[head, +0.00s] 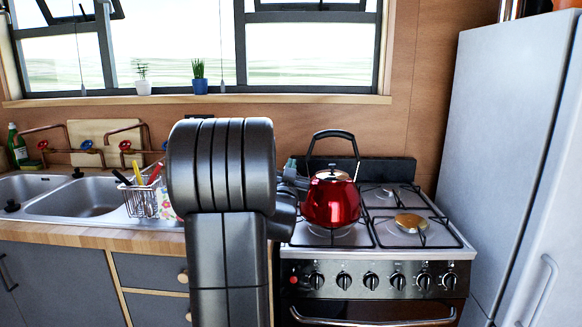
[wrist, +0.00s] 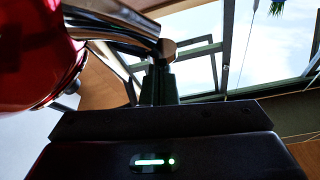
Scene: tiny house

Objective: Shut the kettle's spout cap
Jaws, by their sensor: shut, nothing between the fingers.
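The red kettle (head: 332,205) stands upright on the left side of the stove, with a black arched handle. In the wrist view its red body (wrist: 38,50) fills the upper left, and its shiny spout (wrist: 118,24) reaches right. The spout cap (wrist: 166,48) shows at the spout's tip; I cannot tell how far it is open. My gripper (wrist: 160,86) is shut and empty, its fingers close by the spout tip; contact is unclear. In the head view my arm hides the spout and most of the gripper.
The stove (head: 372,270) has free burners to the kettle's right, beside a tall fridge (head: 510,150). A dish rack (head: 142,196) and sink (head: 85,200) lie left. Potted plants (head: 200,78) stand on the windowsill behind.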

